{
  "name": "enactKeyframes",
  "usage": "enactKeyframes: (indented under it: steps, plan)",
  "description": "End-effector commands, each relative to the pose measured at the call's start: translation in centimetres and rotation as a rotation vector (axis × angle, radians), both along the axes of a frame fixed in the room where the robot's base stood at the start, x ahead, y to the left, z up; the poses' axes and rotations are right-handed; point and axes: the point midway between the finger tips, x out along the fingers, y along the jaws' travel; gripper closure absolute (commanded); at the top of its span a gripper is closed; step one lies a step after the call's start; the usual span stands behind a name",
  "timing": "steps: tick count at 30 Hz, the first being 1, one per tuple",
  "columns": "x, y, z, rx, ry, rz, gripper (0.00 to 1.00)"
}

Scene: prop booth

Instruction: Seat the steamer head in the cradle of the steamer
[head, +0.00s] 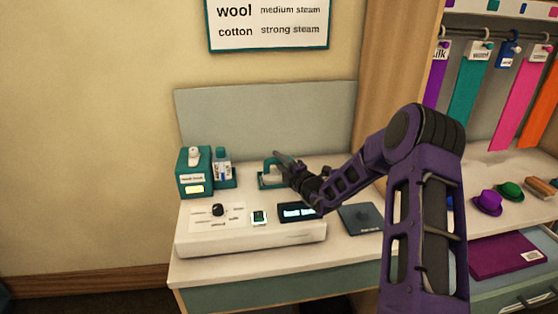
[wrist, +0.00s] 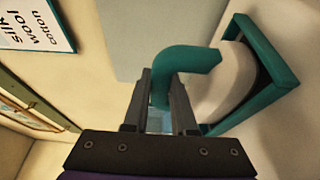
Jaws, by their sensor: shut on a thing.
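The steamer head, with a curved teal handle (wrist: 190,60) and a pale rounded body (wrist: 226,88), is at my gripper (wrist: 162,85). The two fingers are shut on the handle, one on each side. In the head view my gripper (head: 281,159) comes in from the right over the back of the counter, at the teal handle (head: 268,166). A teal, dark-lined frame (wrist: 262,48), apparently the cradle, surrounds part of the pale body in the wrist view. Its low teal edge shows in the head view (head: 265,185). I cannot tell whether the head is fully seated.
A white console (head: 250,237) with a black knob (head: 218,210) and a lit display (head: 298,212) stands in front. A teal box (head: 194,175) and a bottle (head: 222,165) are to the left. A dark pad (head: 360,218) lies to the right. A grey panel (head: 265,120) stands behind.

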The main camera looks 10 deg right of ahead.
Motion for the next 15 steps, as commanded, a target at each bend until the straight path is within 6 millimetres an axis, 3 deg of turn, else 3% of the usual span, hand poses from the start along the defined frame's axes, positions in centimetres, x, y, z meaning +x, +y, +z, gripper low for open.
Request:
enactKeyframes:
  steps: [6,7,12,15]
  plan:
    - [0.05,0.02,0.19,0.001,-0.004,0.0,1.0]
    - [0.05,0.02,0.2,0.001,-0.004,0.0,0.72]
    - [0.04,0.02,0.15,0.001,-0.003,0.0,0.41]
    - [0.02,0.02,0.11,0.001,-0.002,0.0,0.4]
